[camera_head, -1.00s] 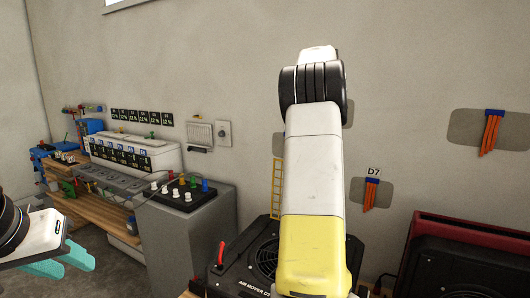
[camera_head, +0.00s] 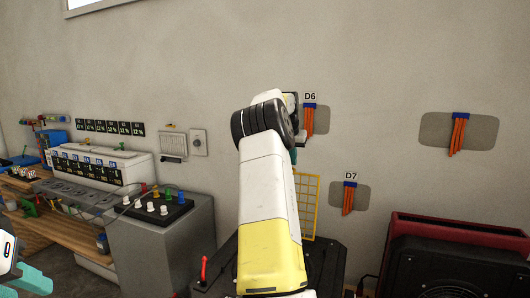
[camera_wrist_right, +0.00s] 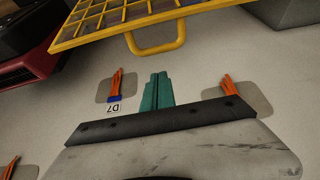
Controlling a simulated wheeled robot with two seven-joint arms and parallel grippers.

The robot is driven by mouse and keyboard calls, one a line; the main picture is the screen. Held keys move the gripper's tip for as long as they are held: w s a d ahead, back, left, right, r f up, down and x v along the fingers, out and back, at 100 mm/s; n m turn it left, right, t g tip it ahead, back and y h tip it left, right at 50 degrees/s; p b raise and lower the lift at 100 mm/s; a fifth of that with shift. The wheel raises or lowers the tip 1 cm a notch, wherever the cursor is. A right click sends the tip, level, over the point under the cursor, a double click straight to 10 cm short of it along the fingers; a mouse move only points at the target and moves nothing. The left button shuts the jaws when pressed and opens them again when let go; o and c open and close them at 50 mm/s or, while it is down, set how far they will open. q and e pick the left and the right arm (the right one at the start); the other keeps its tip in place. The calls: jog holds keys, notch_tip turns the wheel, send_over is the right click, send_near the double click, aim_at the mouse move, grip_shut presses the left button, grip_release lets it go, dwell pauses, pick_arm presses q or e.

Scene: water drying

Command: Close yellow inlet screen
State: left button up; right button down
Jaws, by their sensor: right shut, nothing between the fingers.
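The yellow inlet screen (camera_head: 307,203) is a grid standing upright above the black air mover (camera_head: 326,262), partly hidden behind my right arm. In the right wrist view the screen (camera_wrist_right: 110,16) spans the top, with its yellow loop handle (camera_wrist_right: 158,49) towards my fingers. My right gripper (camera_head: 294,155) is mostly hidden by its own wrist in the head view. Its teal fingers (camera_wrist_right: 157,91) are shut and empty, apart from the handle in the picture. My left gripper (camera_head: 24,281) is at the lower left edge, its teal fingers apart and empty, partly cut off.
Orange strips hang on wall patches near labels D6 (camera_head: 310,97) and D7 (camera_head: 350,176). A red-framed black unit (camera_head: 455,262) stands at the right. A grey cabinet (camera_head: 175,240) with a knobbed panel and a wooden bench (camera_head: 60,235) are at the left. The wall behind is flat.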

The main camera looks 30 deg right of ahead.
jog(key=shift+s+a+f, duration=0.15)
jog(key=shift+s+a, duration=0.7)
jog(key=shift+a, duration=0.15)
jog(key=shift+a, duration=0.1)
